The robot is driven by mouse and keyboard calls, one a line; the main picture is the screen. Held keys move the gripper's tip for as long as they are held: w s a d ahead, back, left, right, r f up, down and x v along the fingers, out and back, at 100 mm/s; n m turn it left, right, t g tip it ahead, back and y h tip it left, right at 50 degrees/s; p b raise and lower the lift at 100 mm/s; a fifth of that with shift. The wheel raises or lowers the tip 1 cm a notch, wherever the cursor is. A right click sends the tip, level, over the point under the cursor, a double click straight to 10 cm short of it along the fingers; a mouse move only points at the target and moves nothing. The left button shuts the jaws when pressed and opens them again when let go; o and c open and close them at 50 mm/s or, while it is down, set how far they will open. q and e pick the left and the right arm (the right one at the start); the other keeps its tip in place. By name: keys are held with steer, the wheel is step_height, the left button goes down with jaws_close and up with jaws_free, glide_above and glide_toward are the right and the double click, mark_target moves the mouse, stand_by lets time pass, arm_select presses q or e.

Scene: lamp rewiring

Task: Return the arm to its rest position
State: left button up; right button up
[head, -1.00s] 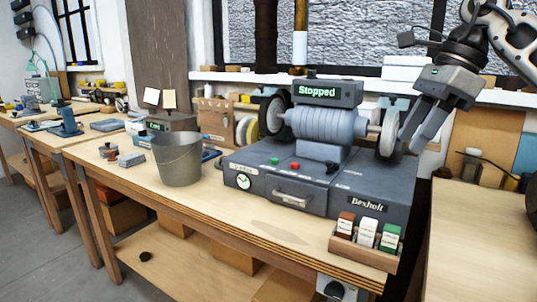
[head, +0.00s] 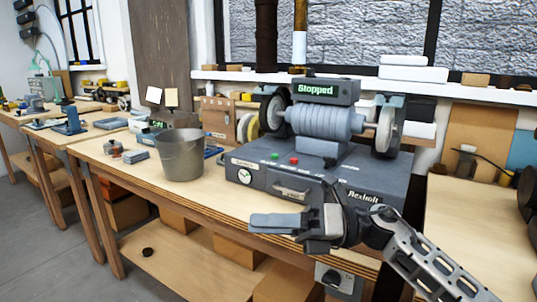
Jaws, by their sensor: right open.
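My right gripper (head: 270,222) is low in the middle of the head view, its arm coming in from the lower right. Its fingers point left, over the front edge of the workbench (head: 128,165), and they are open with nothing seen between them. The grey bench machine (head: 270,172) with two wheels stands behind it, and its display (head: 316,90) reads "Stopped". My left gripper is not in view.
A grey bucket (head: 180,157) stands on the bench left of the machine. A windowsill (head: 470,92) holds white and brown boxes. A second bench top (head: 460,235) lies at the right. A lower shelf (head: 185,262) holds cardboard boxes.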

steer(key=s+d+f+m+t+h, duration=0.1)
steer(key=d+f+m+t+h, duration=0.1)
steer(key=f+m+t, duration=0.6)
steer(key=d+f+m+t+h, duration=0.1)
steer(key=d+m+t+h, duration=0.3)
steer(key=m, duration=0.8)
steer(key=s+d+f+m+t+h, duration=0.1)
steer(key=f+m+t, duration=0.5)
steer(key=m, duration=0.4)
steer(key=s+d+f+m+g+h, duration=0.3)
steer(key=s+f+m, duration=0.3)
steer(key=s+f, duration=0.2)
steer(key=s+d+f+m+g+h, duration=0.3)
steer(key=s+d+f+m+h, duration=0.1)
steer(key=s+f+m, duration=0.3)
step_height(320, 180, down, 2)
steer(key=shift+s+f+m+h, duration=0.25)
steer(key=shift+s+h, duration=0.25)
steer(key=shift+h, duration=0.4)
steer(key=shift+d, duration=0.1)
